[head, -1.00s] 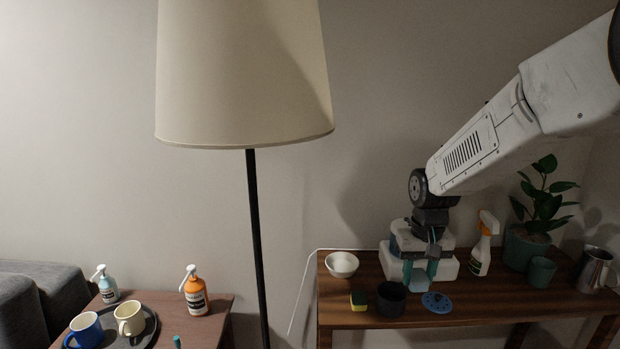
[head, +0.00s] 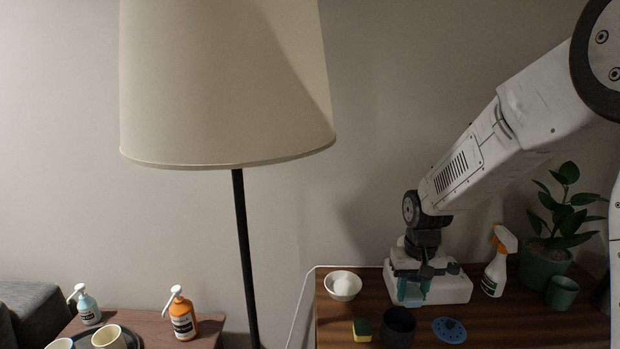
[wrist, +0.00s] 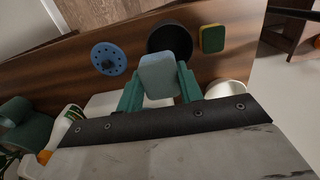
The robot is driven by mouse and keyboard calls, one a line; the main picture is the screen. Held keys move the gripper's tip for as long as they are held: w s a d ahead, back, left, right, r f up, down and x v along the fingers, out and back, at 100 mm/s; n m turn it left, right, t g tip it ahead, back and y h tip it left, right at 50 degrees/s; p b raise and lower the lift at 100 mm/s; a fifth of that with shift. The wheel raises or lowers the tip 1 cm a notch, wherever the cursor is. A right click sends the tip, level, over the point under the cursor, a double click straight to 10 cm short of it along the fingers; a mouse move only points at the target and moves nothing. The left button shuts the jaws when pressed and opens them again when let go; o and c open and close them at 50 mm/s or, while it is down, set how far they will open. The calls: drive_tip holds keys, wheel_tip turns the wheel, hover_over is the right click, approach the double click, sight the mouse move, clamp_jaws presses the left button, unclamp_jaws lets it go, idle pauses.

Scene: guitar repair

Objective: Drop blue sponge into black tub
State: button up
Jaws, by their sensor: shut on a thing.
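The blue sponge (wrist: 159,75) is between the teal fingers of my gripper (wrist: 160,88) in the wrist view, and my gripper is shut on it. In the head view my gripper (head: 413,292) hangs over the wooden table, with the sponge only partly visible. The black tub (head: 398,327) stands upright on the table, toward the front edge from my gripper. In the wrist view the tub (wrist: 170,38) shows just beyond the sponge, which overlaps its near rim. The sponge appears above the table.
A yellow-green sponge (head: 362,330) and a blue perforated disc (head: 449,330) flank the tub. A white bowl (head: 343,285) stands left. A spray bottle (head: 499,262), a potted plant (head: 545,262) and a green cup (head: 561,292) stand right. A lamp (head: 228,90) stands left of the table.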

sight(413, 291)
drive_tip(key=shift+f, duration=0.8)
drive_tip(key=shift+d, duration=0.1)
drive_tip(key=o, duration=1)
drive_tip(key=shift+c, duration=0.2)
drive_tip(key=shift+r, duration=0.15)
wheel_tip(413, 291, up, 8)
drive_tip(key=shift+f, duration=0.2)
drive_tip(key=shift+s, duration=0.1)
